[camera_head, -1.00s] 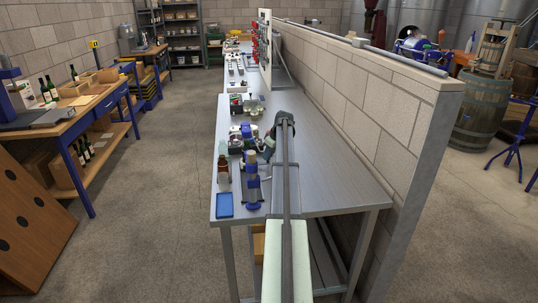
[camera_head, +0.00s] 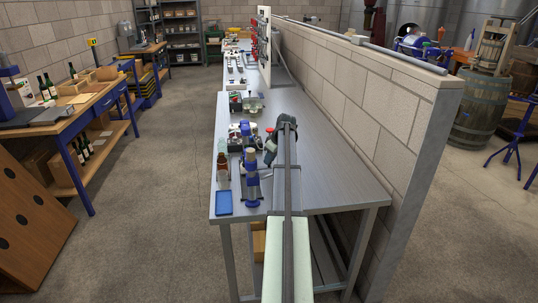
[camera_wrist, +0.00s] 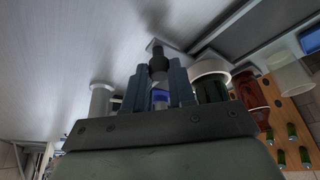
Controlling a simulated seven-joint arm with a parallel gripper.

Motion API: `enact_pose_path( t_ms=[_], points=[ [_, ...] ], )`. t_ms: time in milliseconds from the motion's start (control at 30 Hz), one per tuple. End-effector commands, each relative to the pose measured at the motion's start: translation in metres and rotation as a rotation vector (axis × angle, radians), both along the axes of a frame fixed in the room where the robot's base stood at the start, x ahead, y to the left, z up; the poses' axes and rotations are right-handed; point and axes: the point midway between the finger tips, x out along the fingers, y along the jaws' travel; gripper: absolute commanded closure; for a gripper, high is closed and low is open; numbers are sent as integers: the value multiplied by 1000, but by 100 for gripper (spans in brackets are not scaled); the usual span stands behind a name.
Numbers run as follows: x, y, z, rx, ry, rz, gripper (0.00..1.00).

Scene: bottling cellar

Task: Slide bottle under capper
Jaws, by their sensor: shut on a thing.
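A brown bottle (camera_head: 222,163) stands near the left edge of the steel table. Just right of it stands a blue upright device (camera_head: 252,175), which looks like the capper. My gripper (camera_head: 268,157) is low over the table, right of and behind this device; my arm partly hides the area. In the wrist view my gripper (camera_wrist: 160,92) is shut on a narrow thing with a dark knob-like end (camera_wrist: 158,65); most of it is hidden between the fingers. A brown bottle also shows right of the fingers in the wrist view (camera_wrist: 248,92). The bottle is apart from my fingers.
A blue tray (camera_head: 224,204) lies at the table's front left corner. A translucent cup (camera_wrist: 289,75) stands near the brown bottle. Several small machines (camera_head: 240,133) line the left edge further back. The steel table (camera_head: 330,185) is clear right of my arm, up to the block wall (camera_head: 370,105).

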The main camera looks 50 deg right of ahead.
Motion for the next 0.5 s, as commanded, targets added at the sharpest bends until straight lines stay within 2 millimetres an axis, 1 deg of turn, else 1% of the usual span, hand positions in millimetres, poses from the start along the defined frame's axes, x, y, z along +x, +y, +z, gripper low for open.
enact_pose_path(
  t_ms=[33,200,400,500],
  points=[
    [-10,10,0,0,1,0,100],
    [-32,33,0,0,1,0,100],
    [-55,57,-1,0,1,-1,100],
    [-64,65,-1,0,1,-1,100]
  ],
)
